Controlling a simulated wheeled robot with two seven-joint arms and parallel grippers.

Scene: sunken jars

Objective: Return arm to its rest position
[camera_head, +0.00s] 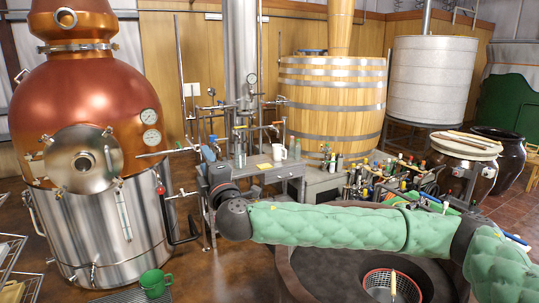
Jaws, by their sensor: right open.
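My right arm (320,226), in a green quilted sleeve, comes in from the right edge and reaches left across the middle of the view. Its dark wrist bends upward at the left end. My right gripper (209,151) is beyond the wrist, in front of the left end of a small grey workbench (262,176). It looks small, its jaws are open, and I see nothing held in it. My left gripper and arm are not in view.
A white mug (279,152) sits on the workbench. Several bottles and tools crowd behind my arm. A round dark pit with a red-rimmed basket (393,284) lies below.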

